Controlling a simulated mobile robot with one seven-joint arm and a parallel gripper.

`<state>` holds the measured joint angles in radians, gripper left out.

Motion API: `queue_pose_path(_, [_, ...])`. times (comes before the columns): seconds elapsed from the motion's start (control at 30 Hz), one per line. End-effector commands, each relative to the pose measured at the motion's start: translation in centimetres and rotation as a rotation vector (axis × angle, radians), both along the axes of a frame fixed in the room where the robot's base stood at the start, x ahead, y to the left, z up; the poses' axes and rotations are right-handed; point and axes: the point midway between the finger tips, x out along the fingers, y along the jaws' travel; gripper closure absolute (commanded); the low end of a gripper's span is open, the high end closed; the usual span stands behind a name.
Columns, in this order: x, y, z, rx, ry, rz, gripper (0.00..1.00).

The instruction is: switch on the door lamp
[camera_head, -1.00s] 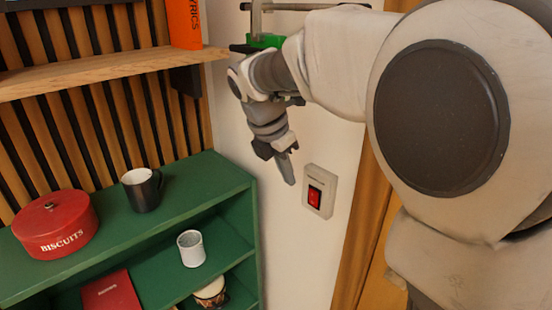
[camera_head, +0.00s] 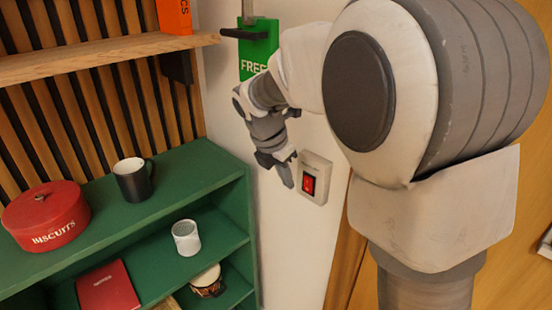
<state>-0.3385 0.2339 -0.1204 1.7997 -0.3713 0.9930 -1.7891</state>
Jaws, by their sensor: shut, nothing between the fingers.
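A red rocker switch (camera_head: 308,184) sits in a pale switch plate (camera_head: 322,178) on the white wall, right of the green shelf unit. My gripper (camera_head: 289,182) is shut and empty, with its fingertips pointing down just left of the switch plate. In this view the fingertips lie close beside the plate's left edge; I cannot tell whether they touch it. The red face of the switch is fully visible. No lamp can be made out in view.
A green sign (camera_head: 257,52) hangs on the wall above my gripper. The green shelf unit (camera_head: 205,165) at left holds a red biscuit tin (camera_head: 45,213), a dark mug (camera_head: 132,180), a white cup (camera_head: 186,238) and a red book (camera_head: 108,288). A wooden shelf (camera_head: 95,58) juts out above.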

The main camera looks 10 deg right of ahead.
Motion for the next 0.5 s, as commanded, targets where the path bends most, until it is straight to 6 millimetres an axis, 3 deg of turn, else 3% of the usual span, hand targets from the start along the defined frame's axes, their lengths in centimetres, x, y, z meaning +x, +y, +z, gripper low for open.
queue_pose_path(0.17, [0.8,-1.2,-3.2,-0.001,0.002,-0.002,1.0])
queue_pose_path(0.3, [2.1,-3.0,-2.5,-0.001,-0.001,-0.003,1.0])
queue_pose_path(0.5, [2.9,-4.0,-2.4,0.001,0.001,0.0,1.0])
